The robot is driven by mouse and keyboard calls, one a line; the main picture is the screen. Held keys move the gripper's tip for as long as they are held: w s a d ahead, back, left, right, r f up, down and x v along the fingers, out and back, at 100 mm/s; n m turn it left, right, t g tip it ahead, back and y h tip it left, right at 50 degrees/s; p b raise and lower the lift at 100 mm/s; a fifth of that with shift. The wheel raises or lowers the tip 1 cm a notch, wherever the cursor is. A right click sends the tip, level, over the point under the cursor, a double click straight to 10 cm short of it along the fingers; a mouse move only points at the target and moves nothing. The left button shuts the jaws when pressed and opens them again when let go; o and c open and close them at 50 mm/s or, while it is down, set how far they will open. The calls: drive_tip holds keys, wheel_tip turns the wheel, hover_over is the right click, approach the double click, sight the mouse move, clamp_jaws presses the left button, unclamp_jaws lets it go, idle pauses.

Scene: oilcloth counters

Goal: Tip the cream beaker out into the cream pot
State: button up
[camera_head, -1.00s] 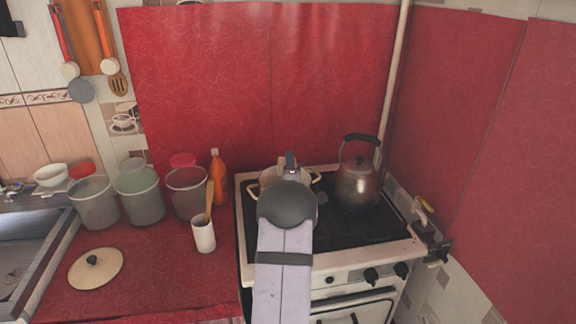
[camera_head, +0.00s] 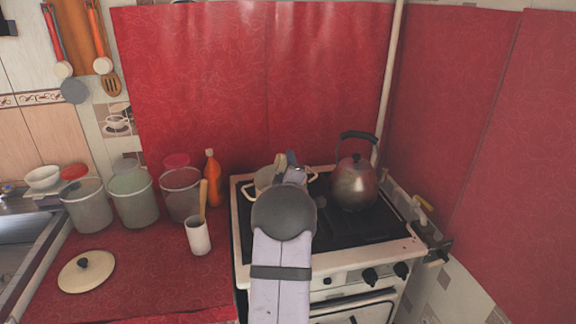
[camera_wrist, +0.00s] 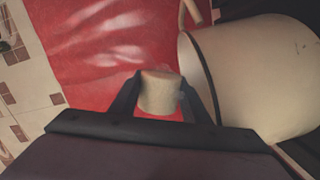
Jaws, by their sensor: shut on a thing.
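The cream pot (camera_head: 264,180) stands on the stove, partly hidden behind my arm in the head view. In the wrist view its pale wall (camera_wrist: 262,75) fills the right side, lying sideways in the picture. My gripper (camera_wrist: 162,97) is shut on the small cream beaker (camera_wrist: 158,92), which sits between the two dark fingers. In the head view my gripper (camera_head: 291,160) is above the pot, and the beaker (camera_head: 280,160) shows small beside it. The beaker is tilted relative to the pot. I cannot see its contents or the pot's inside.
A metal kettle (camera_head: 354,184) stands right of the pot on the stove (camera_head: 350,233). A white utensil cup (camera_head: 198,236), an orange bottle (camera_head: 212,178) and several buckets stand left. A cream lid (camera_head: 86,271) lies on the red counter (camera_head: 150,270).

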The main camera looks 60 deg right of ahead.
sight(279, 156)
drive_tip(key=f, duration=0.1)
drive_tip(key=a+f, duration=0.1)
drive_tip(key=f, duration=0.1)
drive_tip(key=shift+w+y, duration=0.2)
drive_tip(key=shift+y, duration=0.1)
drive_tip(key=m+p, duration=0.1)
drive_tip(key=p, duration=0.1)
drive_tip(key=m+p, duration=0.2)
drive_tip(key=shift+w+a+f+y+p, duration=0.1)
drive_tip(key=shift+w+a+y+p, duration=0.05)
drive_tip(key=shift+y+p, duration=0.15)
drive_tip(key=shift+w+r+m+p, duration=0.3)
drive_tip(key=shift+r+m+p, duration=0.4)
drive_tip(key=shift+r+m, duration=0.1)
drive_tip(key=shift+o, duration=0.2)
drive_tip(key=shift+w+r+m+y+p, duration=0.2)
drive_tip(key=shift+r+m+y+p, duration=0.2)
drive_tip(key=shift+r+m+p, duration=1.5)
drive_tip(key=shift+r+n, duration=0.3)
drive_tip(key=shift+r, duration=0.1)
drive_tip(key=shift+r, duration=0.2)
wheel_tip(279, 156, up, 2)
drive_tip(key=m+p, duration=0.3)
drive_tip(key=shift+y, duration=0.3)
drive_tip(key=shift+r+m+t+p, duration=0.2)
drive_tip(key=shift+m+t+p, duration=0.1)
drive_tip(key=shift+m+p, duration=0.25)
